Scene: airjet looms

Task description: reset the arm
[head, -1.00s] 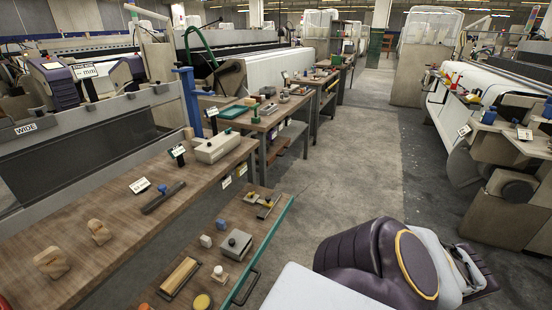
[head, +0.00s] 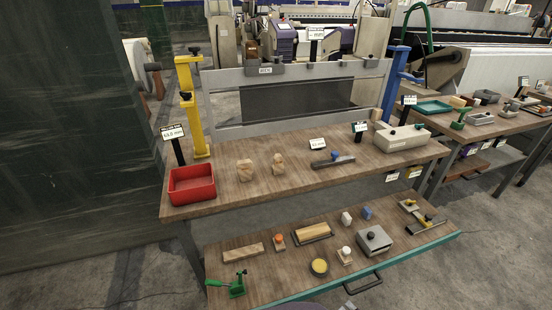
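Neither of my grippers can be made out in the head view. A small dark and grey sliver shows at the bottom edge, right of the middle, but too little of it is in frame to tell what it is. The wooden workbench (head: 220,201) stands in front of me, with a lower wooden shelf (head: 285,284) at its near side.
Several small parts and a green clamp (head: 236,286) lie on the shelf. A dark green wall (head: 75,140) stands left; grey floor (head: 500,240) is clear at right.

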